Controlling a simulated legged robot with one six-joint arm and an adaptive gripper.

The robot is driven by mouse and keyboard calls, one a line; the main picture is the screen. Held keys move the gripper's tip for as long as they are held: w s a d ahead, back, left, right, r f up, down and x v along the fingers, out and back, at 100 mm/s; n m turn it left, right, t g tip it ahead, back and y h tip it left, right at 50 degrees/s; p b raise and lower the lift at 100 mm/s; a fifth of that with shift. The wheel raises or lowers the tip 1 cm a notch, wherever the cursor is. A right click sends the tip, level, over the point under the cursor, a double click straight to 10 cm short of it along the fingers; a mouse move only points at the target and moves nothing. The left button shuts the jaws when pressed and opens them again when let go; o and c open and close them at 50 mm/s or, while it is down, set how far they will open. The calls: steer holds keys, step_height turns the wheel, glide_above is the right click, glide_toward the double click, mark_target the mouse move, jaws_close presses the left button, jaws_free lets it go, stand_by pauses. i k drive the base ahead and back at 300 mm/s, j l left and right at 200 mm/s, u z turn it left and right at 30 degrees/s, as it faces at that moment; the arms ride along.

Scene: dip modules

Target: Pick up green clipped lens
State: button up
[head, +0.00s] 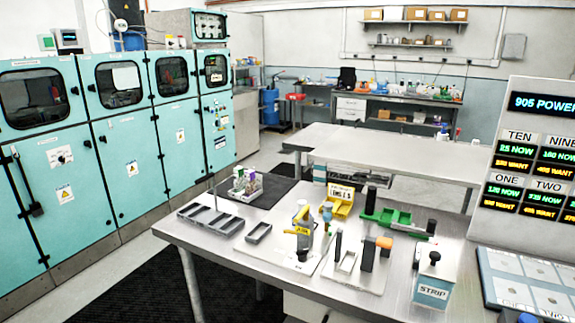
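I cannot make out a green clipped lens with certainty. A small rack (245,193) at the left back of the metal table holds several small upright pieces, some with green and purple parts, too small to tell apart. A green tray-like fixture (398,222) with a black upright post lies at the table's right back. My gripper is not in view.
The metal table (225,256) also carries a dark compartment tray (210,219), a small grey tray (259,232), a yellow bin (341,202), a yellow-and-grey device (303,226) and a STRIP box (435,282). A display panel (527,165) stands at right. Teal cabinets (130,150) line the left.

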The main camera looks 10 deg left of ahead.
mark_target(239, 184)
steer(key=i+j+z, duration=0.1)
steer(key=j, duration=0.3)
steer(key=i+j, duration=0.25)
steer(key=j, duration=0.15)
steer(key=i+j+z, duration=0.15)
steer(key=j, duration=0.25)
steer(key=i+j, duration=0.1)
steer(key=j, duration=0.35)
steer(key=i+j+z, duration=0.15)
steer(key=j, duration=0.25)
steer(key=i+j, duration=0.1)
steer(key=j, duration=0.35)
steer(key=i+j+z, duration=0.15)
steer(key=j, duration=0.7)
steer(key=i+j+z, duration=0.1)
steer(key=i+j, duration=0.5)
